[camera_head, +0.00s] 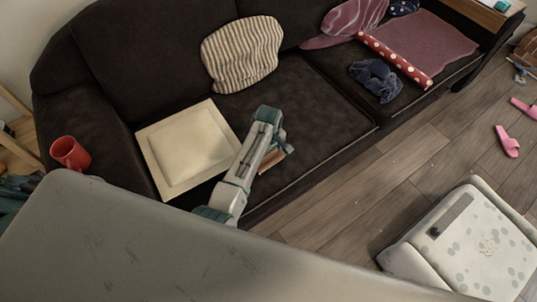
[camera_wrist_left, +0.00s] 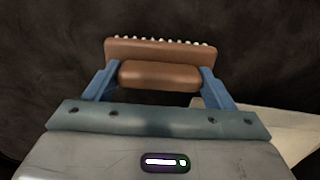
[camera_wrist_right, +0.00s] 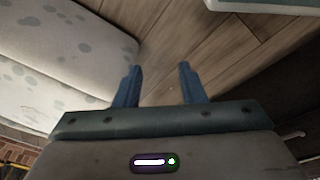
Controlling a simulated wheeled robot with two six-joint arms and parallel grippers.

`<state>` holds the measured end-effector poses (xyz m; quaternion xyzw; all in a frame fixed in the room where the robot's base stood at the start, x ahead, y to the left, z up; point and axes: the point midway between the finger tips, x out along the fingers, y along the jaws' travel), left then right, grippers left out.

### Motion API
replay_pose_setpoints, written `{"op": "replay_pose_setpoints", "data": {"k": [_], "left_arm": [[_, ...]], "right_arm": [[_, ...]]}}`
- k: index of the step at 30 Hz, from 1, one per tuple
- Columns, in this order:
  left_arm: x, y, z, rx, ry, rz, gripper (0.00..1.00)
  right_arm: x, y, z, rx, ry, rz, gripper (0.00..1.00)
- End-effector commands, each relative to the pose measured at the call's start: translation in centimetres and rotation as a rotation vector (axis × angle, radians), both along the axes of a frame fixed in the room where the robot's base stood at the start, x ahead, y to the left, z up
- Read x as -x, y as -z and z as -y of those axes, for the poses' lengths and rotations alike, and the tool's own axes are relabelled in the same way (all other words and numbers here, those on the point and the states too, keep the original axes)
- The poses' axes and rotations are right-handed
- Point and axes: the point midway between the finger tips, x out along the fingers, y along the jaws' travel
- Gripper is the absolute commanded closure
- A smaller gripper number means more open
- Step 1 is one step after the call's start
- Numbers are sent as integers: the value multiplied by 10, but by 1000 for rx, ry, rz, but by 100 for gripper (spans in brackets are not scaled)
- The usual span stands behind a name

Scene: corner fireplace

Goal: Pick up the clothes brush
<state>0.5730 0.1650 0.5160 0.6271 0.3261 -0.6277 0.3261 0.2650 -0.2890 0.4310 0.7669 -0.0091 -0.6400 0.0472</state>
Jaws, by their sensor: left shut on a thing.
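The clothes brush (camera_wrist_left: 160,49) is brown with a row of pale bristle tips along its far edge. In the left wrist view my left gripper (camera_wrist_left: 158,78) has its blue fingers on both sides of the brush's rounded part and is shut on it. In the head view the brush (camera_head: 273,158) shows partly beside my left gripper (camera_head: 274,143), over the dark sofa seat near its front edge; the arm hides the rest. I cannot tell how far it is above the seat. My right gripper (camera_wrist_right: 160,76) is open and empty over the wooden floor.
On the dark sofa (camera_head: 319,104) are a cream square tray-like panel (camera_head: 148,140), a striped cushion (camera_head: 241,52), a red dotted roll (camera_head: 395,60) and dark blue cloth (camera_head: 376,80). A red mug (camera_head: 70,153) stands on the armrest. A spotted pale seat (camera_head: 480,245) stands at right.

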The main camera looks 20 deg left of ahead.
Motion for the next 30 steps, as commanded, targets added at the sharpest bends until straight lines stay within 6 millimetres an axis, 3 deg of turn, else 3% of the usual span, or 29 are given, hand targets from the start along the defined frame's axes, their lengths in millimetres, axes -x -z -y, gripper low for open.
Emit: {"op": "replay_pose_setpoints", "data": {"k": [4,19,24,30], "left_arm": [[-1,-25,0,1,0,3,48],[121,-32,3,1,-2,-1,48],[146,-35,4,1,0,-1,48],[158,-36,3,-1,-1,1,48]], "right_arm": [[5,6,0,-1,1,-8,64],[12,33,-2,-9,9,-19,64],[12,36,-2,-10,10,-18,64],[17,39,0,-8,10,-26,64]]}}
